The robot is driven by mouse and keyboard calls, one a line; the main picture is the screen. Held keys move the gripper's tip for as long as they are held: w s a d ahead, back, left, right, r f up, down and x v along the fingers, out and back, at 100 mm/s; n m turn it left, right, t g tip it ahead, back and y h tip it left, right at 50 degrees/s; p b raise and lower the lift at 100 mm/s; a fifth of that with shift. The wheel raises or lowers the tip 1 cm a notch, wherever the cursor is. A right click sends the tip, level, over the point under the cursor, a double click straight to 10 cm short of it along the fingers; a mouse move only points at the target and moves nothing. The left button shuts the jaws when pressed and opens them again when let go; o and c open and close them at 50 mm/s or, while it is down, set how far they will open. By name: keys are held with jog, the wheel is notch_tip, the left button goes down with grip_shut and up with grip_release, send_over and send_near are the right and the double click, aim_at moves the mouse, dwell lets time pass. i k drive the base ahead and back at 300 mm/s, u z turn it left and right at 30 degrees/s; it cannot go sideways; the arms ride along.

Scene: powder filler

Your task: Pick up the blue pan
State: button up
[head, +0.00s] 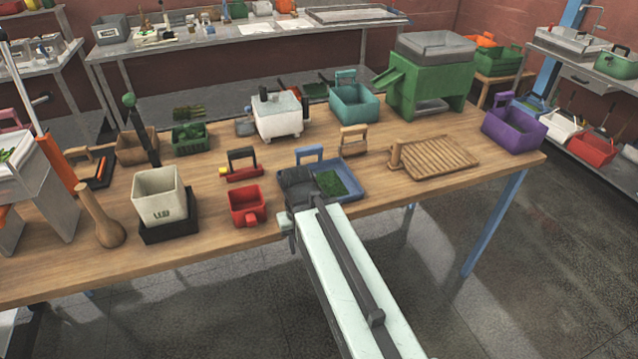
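The blue pan (354,197) is a shallow tray near the front edge of the wooden table, just right of the middle of the head view. It has a raised blue handle (309,154) at its back and a patch of green material (331,183) inside. My pale arm reaches in from the bottom. My dark gripper (295,181) is at the pan's left side and covers its left part. I cannot tell whether it touches the pan. The fingertips do not show clearly, so open or shut cannot be made out.
A small red bin (246,204) stands close left of my gripper, with a white container (160,195) further left. A wooden ribbed board (436,157) lies to the right. A teal bin (355,106) and a green hopper machine (432,82) stand behind.

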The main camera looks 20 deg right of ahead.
aim_at(336, 178)
jog(key=u, duration=2.9)
jog(key=k, duration=1.65)
jog(key=z, duration=1.1)
jog(key=i, duration=1.05)
